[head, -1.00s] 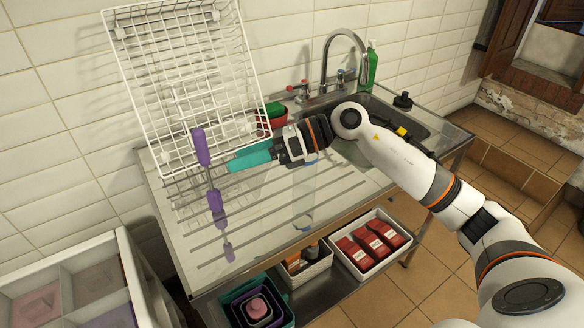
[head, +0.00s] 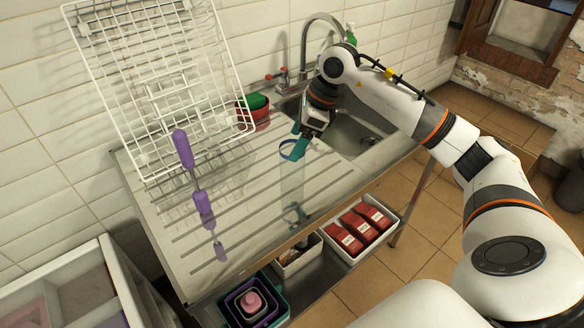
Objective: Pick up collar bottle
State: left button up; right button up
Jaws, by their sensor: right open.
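The collar bottle appears to be a faint, clear, upright shape (head: 291,184) on the steel draining board, with a blue ring (head: 287,150) at its top. Its outline is hard to tell from reflections in the steel. My right gripper (head: 297,148) points down at the ring, its teal fingers open. The fingers partly cover the ring, and I cannot tell whether they touch it. My left gripper is not in view.
A white wire rack (head: 150,85) leans on the tiled wall. Below are a white bin of red boxes (head: 352,258) and nested tubs (head: 285,312).

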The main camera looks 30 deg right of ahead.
aim_at(289, 153)
jog(key=p+x, duration=0.1)
jog(key=x, duration=0.3)
jog(key=shift+s+a+f, duration=0.1)
jog(key=shift+a+f, duration=0.1)
jog(key=shift+a, duration=0.05)
jog(key=shift+f, duration=0.3)
jog(key=c, duration=1.4)
